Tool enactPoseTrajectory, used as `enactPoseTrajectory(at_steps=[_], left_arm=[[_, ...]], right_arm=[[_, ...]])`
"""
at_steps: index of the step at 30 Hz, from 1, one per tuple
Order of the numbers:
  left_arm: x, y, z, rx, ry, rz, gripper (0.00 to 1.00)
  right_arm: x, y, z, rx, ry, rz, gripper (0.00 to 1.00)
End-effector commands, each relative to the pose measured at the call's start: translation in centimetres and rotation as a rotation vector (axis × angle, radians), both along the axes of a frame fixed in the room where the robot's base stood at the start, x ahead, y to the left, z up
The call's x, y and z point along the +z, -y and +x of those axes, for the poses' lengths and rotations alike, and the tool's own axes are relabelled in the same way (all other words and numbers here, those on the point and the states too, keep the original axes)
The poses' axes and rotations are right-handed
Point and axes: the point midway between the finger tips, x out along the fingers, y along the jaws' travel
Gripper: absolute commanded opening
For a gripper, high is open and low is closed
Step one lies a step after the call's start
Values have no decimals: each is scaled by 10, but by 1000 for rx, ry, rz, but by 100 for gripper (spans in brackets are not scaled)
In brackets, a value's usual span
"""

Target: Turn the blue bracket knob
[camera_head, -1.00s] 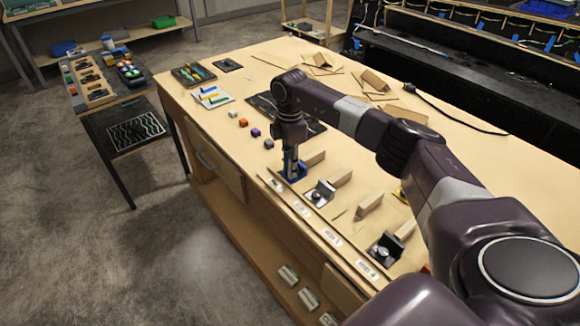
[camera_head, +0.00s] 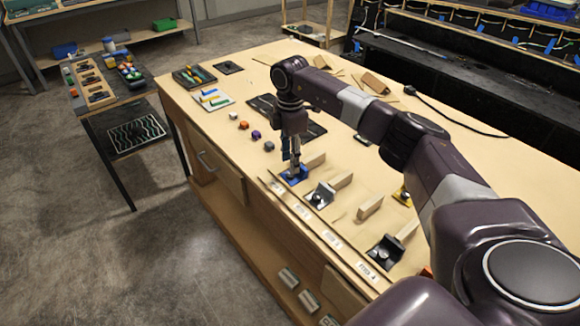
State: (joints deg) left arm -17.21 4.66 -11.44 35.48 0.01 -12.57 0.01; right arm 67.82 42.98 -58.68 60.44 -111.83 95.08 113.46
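The blue bracket (camera_head: 298,179) sits near the front edge of the wooden table, at the far end of a row of brackets. Its knob cannot be made out under the gripper. My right gripper (camera_head: 293,166) points down right over the blue bracket. Its fingers are small and partly overlap the bracket, so I cannot tell whether they touch the knob or how far apart they are. My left gripper is not in view.
Wooden blocks (camera_head: 370,207) stand behind the row. Small coloured cubes (camera_head: 243,125) lie to the left.

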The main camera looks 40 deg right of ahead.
Motion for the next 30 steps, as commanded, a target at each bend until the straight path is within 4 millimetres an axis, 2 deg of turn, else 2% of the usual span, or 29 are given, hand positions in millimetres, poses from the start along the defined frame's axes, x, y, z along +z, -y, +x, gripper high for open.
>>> enactPoseTrajectory(at_steps=[1, 6, 12, 17, 30], left_arm=[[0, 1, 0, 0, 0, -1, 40], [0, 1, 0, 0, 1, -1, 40], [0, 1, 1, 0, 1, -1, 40], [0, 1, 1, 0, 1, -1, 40], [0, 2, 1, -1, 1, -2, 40]], right_arm=[[13, 0, 1, 0, 5, 0, 36], [49, 0, 1, 0, 5, 1, 36], [77, 0, 1, 0, 4, 0, 36], [85, 0, 1, 0, 3, 0, 36], [85, 0, 0, 0, 3, 0, 36]])
